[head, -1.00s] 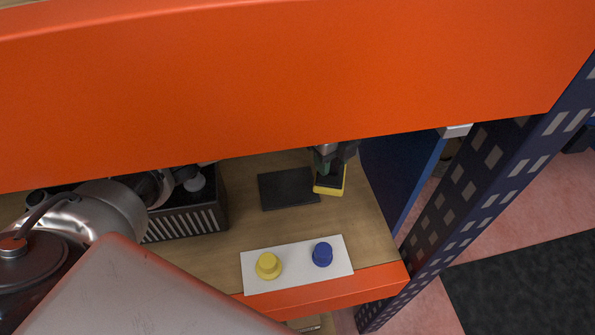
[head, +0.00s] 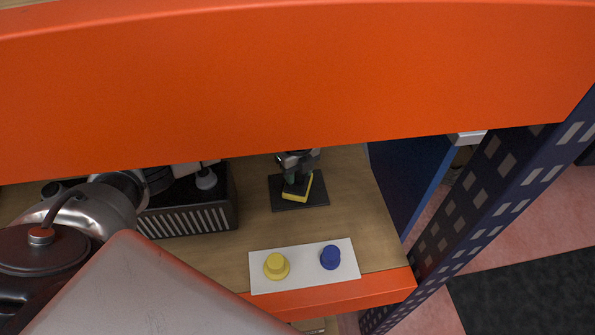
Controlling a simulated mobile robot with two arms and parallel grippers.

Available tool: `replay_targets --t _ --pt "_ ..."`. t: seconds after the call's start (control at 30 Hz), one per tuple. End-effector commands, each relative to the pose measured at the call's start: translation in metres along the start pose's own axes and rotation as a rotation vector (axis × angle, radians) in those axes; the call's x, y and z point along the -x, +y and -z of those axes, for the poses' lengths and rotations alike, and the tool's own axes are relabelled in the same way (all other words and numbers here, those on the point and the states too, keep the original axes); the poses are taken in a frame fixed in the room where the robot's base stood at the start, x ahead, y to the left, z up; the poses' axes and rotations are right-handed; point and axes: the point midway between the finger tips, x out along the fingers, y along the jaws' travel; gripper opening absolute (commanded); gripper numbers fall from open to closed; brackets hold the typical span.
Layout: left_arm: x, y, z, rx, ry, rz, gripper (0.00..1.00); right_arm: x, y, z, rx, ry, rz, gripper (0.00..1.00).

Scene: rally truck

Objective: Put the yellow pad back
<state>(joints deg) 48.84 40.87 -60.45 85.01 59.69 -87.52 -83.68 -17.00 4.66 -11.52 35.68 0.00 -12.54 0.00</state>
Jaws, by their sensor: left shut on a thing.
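The yellow pad (head: 301,196) shows as a yellow edge with a dark top, over the black square mat (head: 317,200) on the wooden shelf. My left gripper (head: 297,183) is shut on the yellow pad from above. I cannot tell whether the pad touches the mat or hangs just over it. The upper part of the gripper is hidden behind the orange beam. My right gripper is not in view.
A white plate (head: 305,281) with a yellow knob (head: 276,266) and a blue knob (head: 330,257) lies at the shelf's front. A black slatted crate (head: 187,219) stands to the left. The orange beam (head: 280,80) crosses above; a blue panel (head: 405,185) bounds the right.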

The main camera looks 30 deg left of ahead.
Motion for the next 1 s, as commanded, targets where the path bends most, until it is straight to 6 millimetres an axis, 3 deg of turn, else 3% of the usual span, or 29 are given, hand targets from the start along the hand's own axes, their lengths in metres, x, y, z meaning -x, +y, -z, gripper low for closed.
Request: replay_targets --t 0.37,0.4,0.57,0.87,1.0 --pt "-0.006 0.000 0.000 0.000 0.000 0.001 0.02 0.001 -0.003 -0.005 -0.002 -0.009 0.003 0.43" --pt "-0.007 0.000 0.000 0.000 0.000 0.001 0.45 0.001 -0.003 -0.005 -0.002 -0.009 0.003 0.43" --pt "-0.006 0.000 0.000 0.000 0.000 0.001 0.67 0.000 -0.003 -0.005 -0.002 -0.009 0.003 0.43" --pt "-0.004 0.000 0.000 0.000 -0.001 0.002 0.67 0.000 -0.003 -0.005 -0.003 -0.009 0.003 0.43" --pt "0.013 -0.001 -0.001 0.000 -0.001 0.004 0.67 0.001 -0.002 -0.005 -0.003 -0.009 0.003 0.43"
